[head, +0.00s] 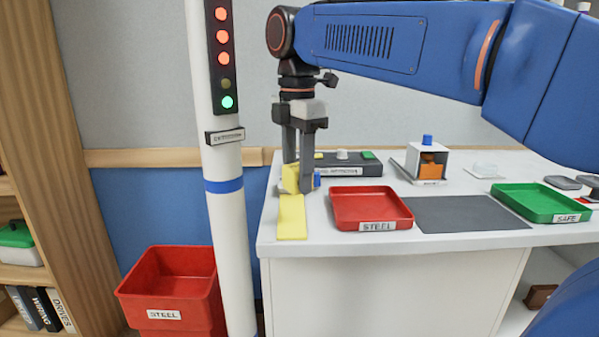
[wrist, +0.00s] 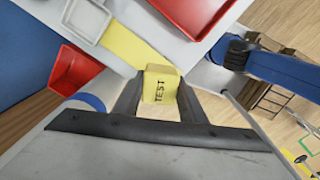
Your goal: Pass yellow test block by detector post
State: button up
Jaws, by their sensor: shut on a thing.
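The yellow test block (head: 290,178) is between the fingers of my gripper (head: 304,185), over the left end of the white table. In the wrist view the block (wrist: 160,84) shows the word TEST, with the fingers of my gripper (wrist: 159,100) shut on its sides. The white detector post (head: 224,185) stands to the left of the table in the head view, with a blue band. Its lamp panel (head: 223,55) shows several red lamps, a dim one and a bright green one at the bottom. The block is to the right of the post, apart from it in the picture.
A yellow strip (head: 292,217) lies at the table's left edge. A red STEEL tray (head: 371,207), a dark mat (head: 455,214) and a green SAFE tray (head: 540,202) are on the table. A red STEEL bin (head: 172,290) stands left of the post.

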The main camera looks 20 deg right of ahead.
jog(key=w+d, duration=0.2)
jog(key=w, duration=0.6)
jog(key=w+d, duration=0.3)
jog(key=w, duration=0.5)
dwell(1.3)
jog(key=shift+d, duration=0.1)
